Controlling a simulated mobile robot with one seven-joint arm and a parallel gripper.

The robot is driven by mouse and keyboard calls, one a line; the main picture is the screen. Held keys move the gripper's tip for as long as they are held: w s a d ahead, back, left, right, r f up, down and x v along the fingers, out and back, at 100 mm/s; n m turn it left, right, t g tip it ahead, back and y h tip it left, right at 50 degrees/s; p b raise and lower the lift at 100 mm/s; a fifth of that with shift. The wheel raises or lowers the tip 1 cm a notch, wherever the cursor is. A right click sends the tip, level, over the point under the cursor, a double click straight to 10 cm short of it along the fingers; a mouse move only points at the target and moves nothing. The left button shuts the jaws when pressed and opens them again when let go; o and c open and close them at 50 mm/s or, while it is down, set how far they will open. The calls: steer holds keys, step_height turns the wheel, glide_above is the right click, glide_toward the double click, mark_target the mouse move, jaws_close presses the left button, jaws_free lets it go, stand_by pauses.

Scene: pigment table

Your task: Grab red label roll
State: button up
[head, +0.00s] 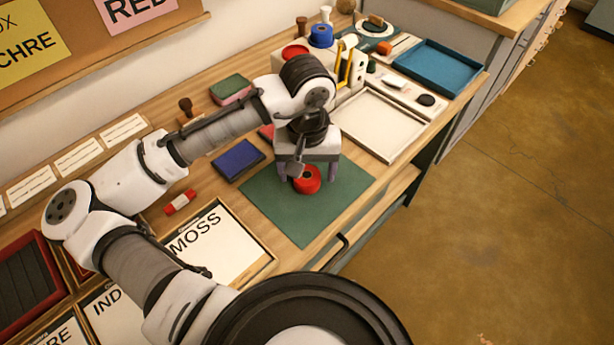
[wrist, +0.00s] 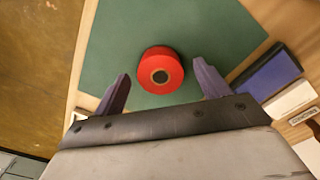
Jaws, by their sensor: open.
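The red label roll (head: 308,180) lies flat on the green mat (head: 292,222) in the head view, partly hidden by my gripper (head: 296,176). In the wrist view the red roll (wrist: 160,72) shows whole from above, with a dark hole in a pale core. My gripper (wrist: 160,90) is open, its purple fingers apart on either side of the roll. I see no contact between fingers and roll.
A blue pad (head: 238,160) lies left of the mat, and a small red tube (head: 180,202) is further left. The MOSS tray (head: 205,247) is in front of these. A white tray (head: 378,122) stands right of the mat. Another red roll (head: 295,51) and a blue roll (head: 321,36) are behind.

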steer(key=c, duration=1.1)
steer(key=shift+o, duration=0.2)
